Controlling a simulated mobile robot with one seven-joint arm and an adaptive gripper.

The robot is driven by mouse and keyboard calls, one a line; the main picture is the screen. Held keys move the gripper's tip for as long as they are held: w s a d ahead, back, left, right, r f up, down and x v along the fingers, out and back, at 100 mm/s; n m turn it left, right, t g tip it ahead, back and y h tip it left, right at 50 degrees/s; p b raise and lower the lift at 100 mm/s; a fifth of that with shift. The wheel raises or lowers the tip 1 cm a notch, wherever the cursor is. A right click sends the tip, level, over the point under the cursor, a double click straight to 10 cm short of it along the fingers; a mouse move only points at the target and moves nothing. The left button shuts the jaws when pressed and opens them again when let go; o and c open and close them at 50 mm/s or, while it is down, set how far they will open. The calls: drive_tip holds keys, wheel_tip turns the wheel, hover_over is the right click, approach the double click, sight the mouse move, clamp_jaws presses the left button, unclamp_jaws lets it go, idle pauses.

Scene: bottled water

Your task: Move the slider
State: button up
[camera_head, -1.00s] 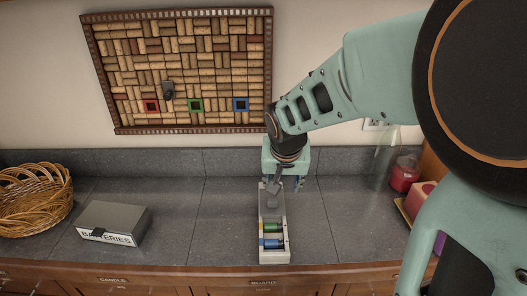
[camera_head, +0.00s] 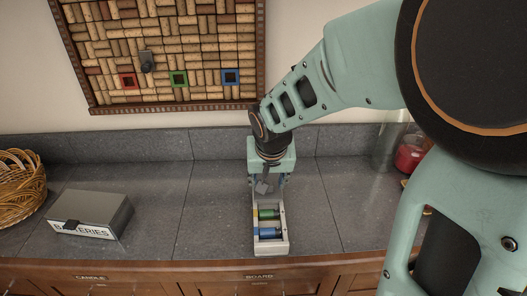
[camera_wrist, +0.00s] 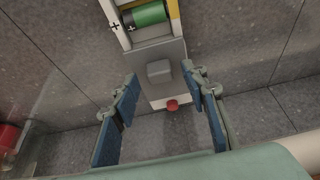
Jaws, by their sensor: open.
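A narrow white battery tray (camera_head: 285,247) lies on the counter with a green battery (camera_head: 267,214) and a blue battery (camera_head: 267,232) in its near part. A grey sliding cover with a raised grey knob (camera_wrist: 159,71) lies over the tray's other part; it also shows in the head view (camera_head: 262,187). A red button (camera_wrist: 172,104) sits at the tray's far end. My gripper (camera_wrist: 160,88) is open, its blue-padded fingers on either side of the cover and apart from the knob. In the head view my gripper (camera_head: 268,183) is over the tray's far end, partly hiding it.
A grey box labelled "BATTERIES" (camera_head: 92,212) and a wicker basket (camera_head: 20,190) stand at left. A cork board (camera_head: 165,50) with a grey lever and red, green and blue frames hangs behind. A red jar (camera_head: 410,156) is at right. The counter beside the tray is clear.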

drive_tip(key=shift+w+f, duration=0.25)
drive_tip(key=shift+f, duration=0.3)
drive_tip(key=shift+s, duration=0.1)
drive_tip(key=shift+c, duration=0.3)
clamp_jaws()
